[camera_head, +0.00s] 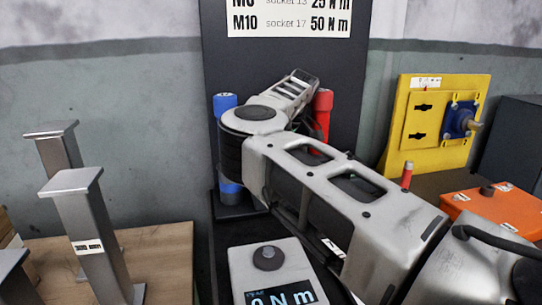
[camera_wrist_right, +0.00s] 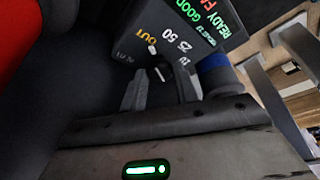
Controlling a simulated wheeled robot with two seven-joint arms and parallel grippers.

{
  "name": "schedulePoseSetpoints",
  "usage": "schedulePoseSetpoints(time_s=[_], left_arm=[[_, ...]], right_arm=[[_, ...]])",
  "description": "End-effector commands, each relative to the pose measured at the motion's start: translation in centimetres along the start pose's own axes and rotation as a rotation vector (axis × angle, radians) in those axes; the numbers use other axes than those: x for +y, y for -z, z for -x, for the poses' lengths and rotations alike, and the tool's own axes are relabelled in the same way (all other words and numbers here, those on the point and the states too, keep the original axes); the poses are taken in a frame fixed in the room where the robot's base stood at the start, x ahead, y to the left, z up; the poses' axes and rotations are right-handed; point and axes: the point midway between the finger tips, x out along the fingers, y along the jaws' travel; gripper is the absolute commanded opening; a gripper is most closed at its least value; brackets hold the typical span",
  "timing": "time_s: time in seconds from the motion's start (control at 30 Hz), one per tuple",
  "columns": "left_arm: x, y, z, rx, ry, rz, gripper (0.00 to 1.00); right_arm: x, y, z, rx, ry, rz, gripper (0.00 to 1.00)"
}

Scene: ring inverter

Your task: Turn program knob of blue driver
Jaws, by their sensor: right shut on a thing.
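The blue driver (camera_head: 226,104) stands upright at the dark back panel in the head view, partly hidden behind my right arm. A blue part (camera_wrist_right: 216,74) shows in the right wrist view beside my right finger. The dark program box (camera_wrist_right: 195,42) has a dial marked OUT, 25 and 50 and a lit readout. Its small dark knob (camera_wrist_right: 160,73) with white marks sits between the fingertips. My right gripper (camera_wrist_right: 161,80) is shut on the knob. The head view does not show its fingers clearly. My left gripper is in neither view.
A red driver (camera_head: 322,108) stands right of the blue one. A grey torque display (camera_head: 268,272) is in front, below my arm. A yellow panel (camera_head: 405,125) and an orange box (camera_head: 510,212) are at the right; metal posts (camera_head: 90,225) stand at the left.

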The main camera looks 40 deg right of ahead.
Motion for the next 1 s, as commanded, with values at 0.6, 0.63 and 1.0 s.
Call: schedulePoseSetpoints(time_s=[0.6, 0.63, 1.0], left_arm=[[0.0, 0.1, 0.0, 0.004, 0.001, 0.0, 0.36], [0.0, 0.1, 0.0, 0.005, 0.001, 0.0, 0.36], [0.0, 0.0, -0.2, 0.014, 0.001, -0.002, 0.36]], right_arm=[[0.1, 0.9, 1.8, 0.007, -0.005, 0.002, 0.52], [0.1, 1.1, 2.3, 0.006, -0.004, 0.003, 0.52], [-4.8, 1.6, 9.7, 0.008, -0.005, 0.001, 0.52]])
